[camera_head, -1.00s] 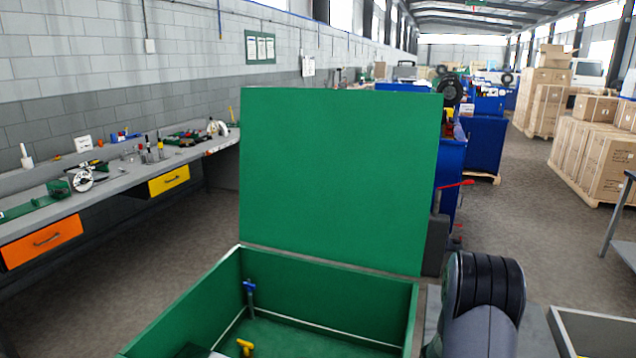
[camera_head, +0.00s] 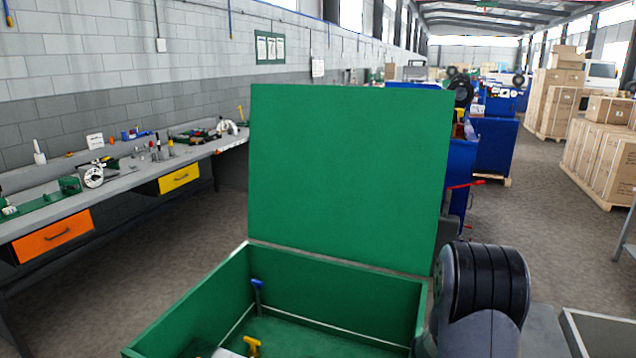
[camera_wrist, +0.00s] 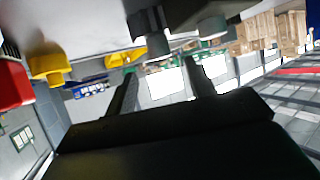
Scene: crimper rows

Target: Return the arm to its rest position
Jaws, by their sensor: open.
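My arm shows at the lower right of the head view, beside the open green box (camera_head: 330,292); the gripper itself is out of that view. In the wrist view my gripper (camera_wrist: 160,82) shows two dark fingers standing apart, with nothing visible between them. The wrist picture is tilted, with the hall and wall beyond the fingers.
The green box has its lid (camera_head: 348,175) raised and holds a blue-handled tool (camera_head: 257,290) and a yellow-handled item (camera_head: 252,344). A grey workbench (camera_head: 118,186) runs along the left wall. Blue bins (camera_head: 493,148) and stacked cartons (camera_head: 600,150) stand to the right.

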